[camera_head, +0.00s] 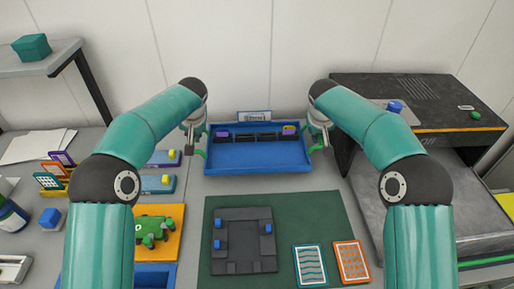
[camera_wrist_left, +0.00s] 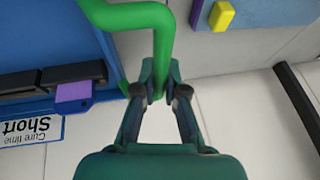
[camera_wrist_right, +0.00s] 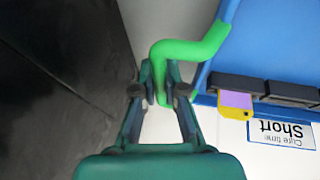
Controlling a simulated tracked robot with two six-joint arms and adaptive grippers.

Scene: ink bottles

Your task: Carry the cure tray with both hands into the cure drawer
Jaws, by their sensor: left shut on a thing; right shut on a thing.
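The cure tray (camera_head: 258,168) is a blue shallow tray with a green handle at each end, near the back wall. A row of dark blocks with purple and yellow pieces lies along its far side. My left gripper (camera_head: 200,145) is shut on the left green handle (camera_wrist_left: 135,17). My right gripper (camera_head: 319,143) is shut on the right green handle (camera_wrist_right: 190,50). I cannot tell whether the tray touches the worktop. A black cabinet (camera_head: 420,100) stands at the right, with a wide grey surface (camera_head: 440,190) below its top that may be the cure drawer; my right arm partly covers it.
A sign reading "Cure time Short" (camera_wrist_right: 281,132) stands behind the tray. A dark green mat (camera_head: 330,215) with a dark grey fixture (camera_head: 245,245) and two patterned cards lies in front. Coloured blocks (camera_head: 160,184) and an orange board (camera_head: 170,218) are at the left.

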